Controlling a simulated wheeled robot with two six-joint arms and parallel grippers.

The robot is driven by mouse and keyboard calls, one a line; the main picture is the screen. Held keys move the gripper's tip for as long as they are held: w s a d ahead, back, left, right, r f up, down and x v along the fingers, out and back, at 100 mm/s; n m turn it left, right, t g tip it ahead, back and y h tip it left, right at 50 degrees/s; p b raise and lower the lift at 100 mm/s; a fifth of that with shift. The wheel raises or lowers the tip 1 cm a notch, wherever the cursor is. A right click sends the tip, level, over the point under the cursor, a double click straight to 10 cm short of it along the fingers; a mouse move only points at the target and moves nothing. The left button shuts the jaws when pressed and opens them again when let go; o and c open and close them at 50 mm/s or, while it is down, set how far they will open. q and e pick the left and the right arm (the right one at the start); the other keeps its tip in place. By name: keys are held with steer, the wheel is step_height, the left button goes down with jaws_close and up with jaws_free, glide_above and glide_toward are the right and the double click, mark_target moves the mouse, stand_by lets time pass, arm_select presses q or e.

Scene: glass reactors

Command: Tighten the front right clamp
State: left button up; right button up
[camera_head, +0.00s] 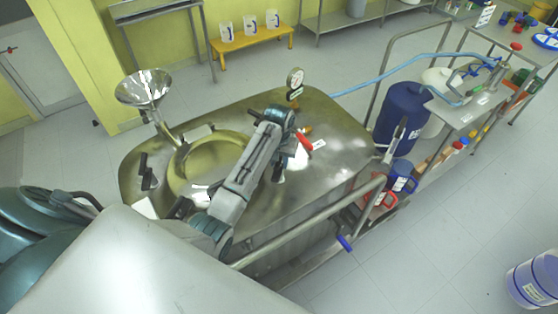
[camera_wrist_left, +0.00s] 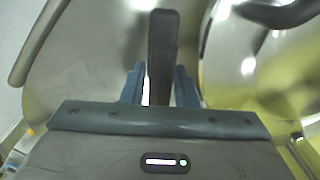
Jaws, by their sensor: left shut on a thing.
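The front right clamp has a dark upright handle (camera_wrist_left: 162,35), which stands between the two blue fingers of my left gripper (camera_wrist_left: 160,82) in the left wrist view. The fingers are shut on the handle. In the head view my left arm reaches over the round manway (camera_head: 183,172) of the steel reactor, and my left gripper (camera_head: 279,158) is at its right side, partly hidden by the wrist. The lower part of the clamp is hidden. Another dark clamp (camera_wrist_left: 280,13) shows at the top right of the left wrist view. My right gripper is not in view.
The steel reactor top (camera_head: 335,135) carries a gauge (camera_head: 295,79), a red-handled valve (camera_head: 304,141), a funnel (camera_head: 144,88) and a black clamp (camera_head: 148,177) left of the manway. A steel rail (camera_head: 310,222) runs along the front. Blue drum (camera_head: 402,117) stands right.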

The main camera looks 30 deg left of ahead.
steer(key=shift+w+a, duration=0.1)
arm_select(q)
steer(key=shift+m, duration=1)
steer(key=m, duration=0.2)
steer(key=shift+m, duration=0.3)
steer(key=m, duration=1)
steer(key=shift+m, duration=0.3)
steer(key=shift+o, duration=0.3)
steer(key=shift+m, duration=1.4)
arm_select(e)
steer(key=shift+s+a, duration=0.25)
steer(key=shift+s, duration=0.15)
arm_select(q)
steer(key=shift+o, duration=0.2)
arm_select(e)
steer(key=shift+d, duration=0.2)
